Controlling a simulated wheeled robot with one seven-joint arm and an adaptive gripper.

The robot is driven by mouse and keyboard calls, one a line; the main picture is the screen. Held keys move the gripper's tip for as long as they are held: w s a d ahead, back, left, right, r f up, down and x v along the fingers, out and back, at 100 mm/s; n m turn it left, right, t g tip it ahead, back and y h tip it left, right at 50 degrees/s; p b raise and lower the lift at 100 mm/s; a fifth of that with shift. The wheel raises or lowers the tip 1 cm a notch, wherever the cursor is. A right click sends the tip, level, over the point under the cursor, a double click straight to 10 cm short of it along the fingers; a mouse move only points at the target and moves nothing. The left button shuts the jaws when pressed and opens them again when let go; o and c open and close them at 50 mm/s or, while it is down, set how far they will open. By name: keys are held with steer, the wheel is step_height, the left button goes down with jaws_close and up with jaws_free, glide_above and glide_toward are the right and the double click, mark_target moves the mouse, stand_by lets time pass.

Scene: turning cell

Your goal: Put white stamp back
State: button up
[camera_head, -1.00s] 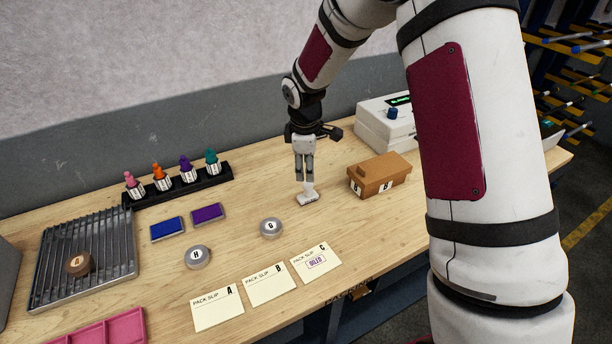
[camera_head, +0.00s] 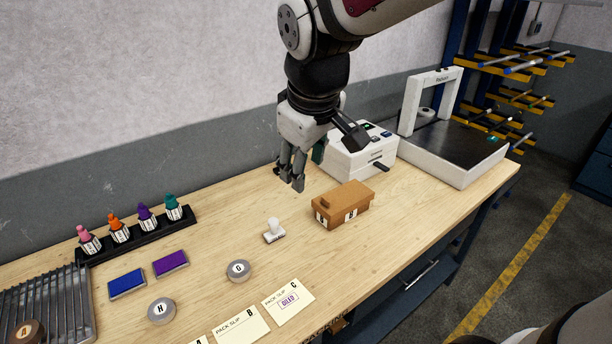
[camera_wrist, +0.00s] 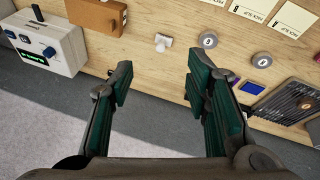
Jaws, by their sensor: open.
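The white stamp (camera_head: 274,231) stands upright on the wooden bench, between the round tin marked G and the brown box. It also shows in the wrist view (camera_wrist: 163,42), ahead of the fingertips and apart from them. My gripper (camera_head: 292,178) is raised above the bench, behind the stamp and near the wall. In the wrist view my gripper (camera_wrist: 158,75) has its green-padded fingers spread wide with nothing between them. Pack slip C (camera_head: 289,303) lies in front of the stamp and bears a purple print.
The brown box (camera_head: 343,205) stands right of the stamp, with a white machine (camera_head: 362,155) and a scale (camera_head: 450,155) behind. Ink pads (camera_head: 127,284), tins marked H (camera_head: 161,311) and G (camera_head: 238,270), and a bottle rack (camera_head: 140,237) are left. Bench around the stamp is clear.

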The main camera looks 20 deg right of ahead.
steer(key=s+r+m+t+y, duration=0.1)
steer(key=s+m, duration=0.4)
steer(key=s, duration=0.8)
steer(key=shift+s+a+r+t, duration=0.3)
steer(key=shift+s+a+r, duration=0.05)
steer(key=shift+r, duration=0.25)
steer(key=shift+w+f, duration=0.2)
